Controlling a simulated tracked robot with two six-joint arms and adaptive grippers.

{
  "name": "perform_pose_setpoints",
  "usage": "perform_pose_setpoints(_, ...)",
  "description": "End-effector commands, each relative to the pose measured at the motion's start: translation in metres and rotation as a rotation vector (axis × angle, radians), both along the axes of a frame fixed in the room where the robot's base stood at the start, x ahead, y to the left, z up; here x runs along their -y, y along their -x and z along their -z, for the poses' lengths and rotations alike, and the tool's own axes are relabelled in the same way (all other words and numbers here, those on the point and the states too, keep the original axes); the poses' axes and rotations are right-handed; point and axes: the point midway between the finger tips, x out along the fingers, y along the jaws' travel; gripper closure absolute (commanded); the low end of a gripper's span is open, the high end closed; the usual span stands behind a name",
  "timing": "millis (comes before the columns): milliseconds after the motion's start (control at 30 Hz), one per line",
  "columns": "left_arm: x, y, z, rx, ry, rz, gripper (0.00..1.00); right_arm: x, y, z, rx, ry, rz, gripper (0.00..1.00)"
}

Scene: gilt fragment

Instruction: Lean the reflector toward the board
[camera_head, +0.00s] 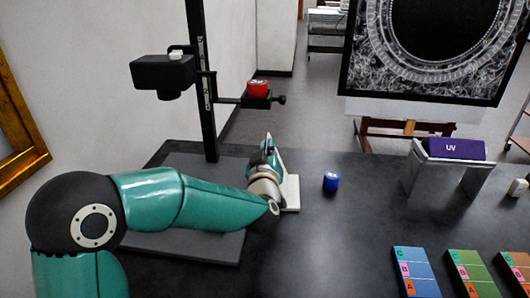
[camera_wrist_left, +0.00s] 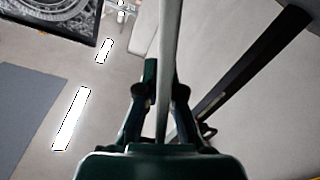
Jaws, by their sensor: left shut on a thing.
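The white reflector (camera_head: 292,192) stands near the right edge of the grey board (camera_head: 225,246), which lies flat under a camera stand. My left gripper (camera_head: 268,150) is at the reflector's upper part, with the teal wrist partly hiding it. In the left wrist view the reflector (camera_wrist_left: 168,60) shows as a pale narrow strip, nearly edge-on, running between the two dark fingers of my left gripper (camera_wrist_left: 162,88). The gripper is shut on it. The reflector looks close to upright; its exact tilt is hard to tell. My right gripper is not in view.
The black stand column (camera_head: 203,95) carries a camera (camera_head: 163,75) and a side arm with a red object (camera_head: 257,87). A blue jar (camera_head: 331,182) stands right of the reflector. A purple UV box (camera_head: 455,149) and colour cards (camera_head: 414,272) lie further right. The table's centre front is clear.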

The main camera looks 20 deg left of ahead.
Motion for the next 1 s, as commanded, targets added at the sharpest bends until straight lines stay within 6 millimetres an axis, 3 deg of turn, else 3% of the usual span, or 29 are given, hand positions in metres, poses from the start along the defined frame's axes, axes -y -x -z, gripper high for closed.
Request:
perform_pose_setpoints(133, 0.0, 0.0, 0.0, -0.002, -0.001, 0.001, 1.0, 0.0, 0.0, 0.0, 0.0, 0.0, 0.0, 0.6)
perform_pose_setpoints(200, 0.001, 0.0, 0.0, -0.002, -0.001, 0.002, 0.83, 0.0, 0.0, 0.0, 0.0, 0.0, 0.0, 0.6)
perform_pose_setpoints(300, 0.001, -0.001, 0.0, -0.002, -0.001, 0.002, 0.69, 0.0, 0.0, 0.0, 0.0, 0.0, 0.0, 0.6)
perform_pose_setpoints(667, 0.003, 0.002, 0.0, -0.001, -0.002, 0.002, 0.69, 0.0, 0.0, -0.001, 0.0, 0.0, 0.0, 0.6)
perform_pose_setpoints(833, 0.01, 0.02, 0.0, -0.002, -0.001, 0.004, 0.69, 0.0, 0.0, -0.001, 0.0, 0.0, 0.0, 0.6)
perform_pose_setpoints(1000, 0.023, 0.05, 0.0, -0.001, -0.001, 0.006, 0.69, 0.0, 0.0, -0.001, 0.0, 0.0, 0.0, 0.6)
